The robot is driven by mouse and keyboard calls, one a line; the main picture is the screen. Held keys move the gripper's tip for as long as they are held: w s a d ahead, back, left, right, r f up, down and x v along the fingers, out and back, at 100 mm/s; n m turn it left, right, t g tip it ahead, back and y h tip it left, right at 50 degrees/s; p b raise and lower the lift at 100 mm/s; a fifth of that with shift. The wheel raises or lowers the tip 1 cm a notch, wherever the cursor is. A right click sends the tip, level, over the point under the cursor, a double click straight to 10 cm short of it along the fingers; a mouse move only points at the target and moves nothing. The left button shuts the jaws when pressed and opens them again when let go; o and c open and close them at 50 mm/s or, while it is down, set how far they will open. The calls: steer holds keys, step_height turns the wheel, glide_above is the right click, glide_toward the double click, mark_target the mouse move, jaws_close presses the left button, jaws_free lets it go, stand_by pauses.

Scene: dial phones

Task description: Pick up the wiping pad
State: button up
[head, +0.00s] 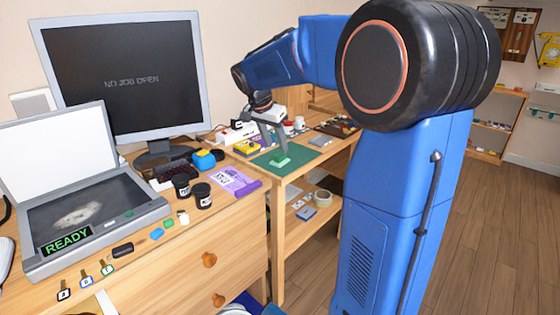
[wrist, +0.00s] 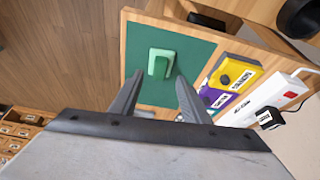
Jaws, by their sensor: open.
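A light green block with a raised grip on top, which looks like the wiping pad (head: 280,161), lies on a dark green mat (head: 296,163) on the wooden bench. In the wrist view the pad (wrist: 161,62) sits just beyond my fingertips, roughly centred between them, on the mat (wrist: 195,52). My gripper (head: 272,146) is open and empty, pointing down above the pad. In the wrist view its two fingers (wrist: 160,80) stand apart with the pad in the gap between them. The fingers do not appear to touch the pad.
A yellow box (wrist: 235,76) and a purple box (wrist: 216,98) lie right of the mat in the wrist view, beside a white power strip (wrist: 275,92). The monitor (head: 125,75) and scanner (head: 90,215) stand left on the desk.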

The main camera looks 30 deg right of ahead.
mark_target(280, 154)
steer(key=x, duration=0.5)
steer(key=shift+r, duration=0.1)
jaws_close()
steer(key=shift+r, duration=0.1)
step_height(280, 154, up, 18)
stand_by(0.5)
